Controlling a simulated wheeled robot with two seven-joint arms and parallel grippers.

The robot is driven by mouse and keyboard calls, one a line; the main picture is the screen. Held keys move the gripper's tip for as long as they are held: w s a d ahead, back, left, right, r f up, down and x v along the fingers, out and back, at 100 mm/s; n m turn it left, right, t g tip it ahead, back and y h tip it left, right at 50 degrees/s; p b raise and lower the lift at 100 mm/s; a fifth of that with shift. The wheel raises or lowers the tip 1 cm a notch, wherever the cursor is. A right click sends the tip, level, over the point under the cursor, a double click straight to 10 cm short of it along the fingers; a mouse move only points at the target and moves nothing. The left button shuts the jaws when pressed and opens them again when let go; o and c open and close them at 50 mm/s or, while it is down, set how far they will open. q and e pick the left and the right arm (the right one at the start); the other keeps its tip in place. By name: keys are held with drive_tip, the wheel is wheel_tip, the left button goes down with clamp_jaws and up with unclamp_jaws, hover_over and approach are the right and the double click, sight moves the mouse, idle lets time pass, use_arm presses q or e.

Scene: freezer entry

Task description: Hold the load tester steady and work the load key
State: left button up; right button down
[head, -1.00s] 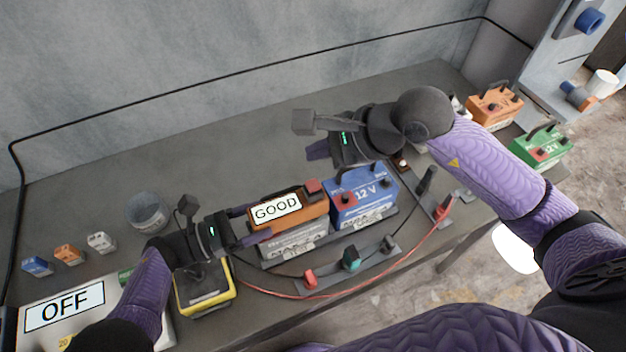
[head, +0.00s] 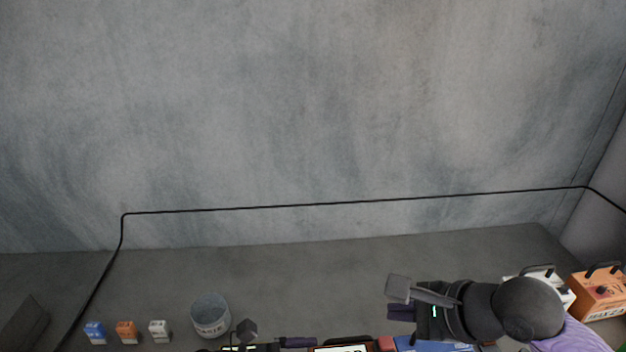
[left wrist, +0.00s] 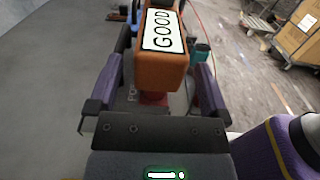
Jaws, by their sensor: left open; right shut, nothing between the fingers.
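The orange load tester (left wrist: 160,72) with a GOOD plate lies between my left gripper's purple fingers in the left wrist view. Gaps show on both sides, so the fingers are open around it. In the head view only its plate (head: 342,349) shows at the bottom edge, with a red block (head: 386,343) beside it; I cannot tell whether this is the load key. My left gripper (head: 298,342) is partly cut off there. My right gripper (head: 401,312) is shut and empty, behind the blue battery (head: 440,345), which is mostly out of view.
Small blue (head: 95,333), orange (head: 126,332) and white (head: 159,331) blocks stand at the left beside a grey tub (head: 210,315). A white battery (head: 541,278) and an orange battery (head: 600,291) stand at right. A black cable runs along the wall.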

sight(392, 344)
use_arm(q)
drive_tip(key=shift+s+a+b, duration=0.15)
drive_tip(key=shift+a+b, duration=0.15)
drive_tip(key=shift+a, duration=1.1)
drive_tip(key=shift+s+a+b, duration=0.1)
drive_tip(key=shift+a+b, duration=0.15)
drive_tip(key=shift+a, duration=1.1)
use_arm(e)
drive_tip(key=shift+f, duration=0.55)
wheel_tip(392, 344, down, 4)
drive_tip(key=b, duration=0.4)
drive_tip(key=shift+f, duration=0.15)
use_arm(q)
drive_tip(key=a, duration=1)
drive_tip(key=shift+s, duration=0.4)
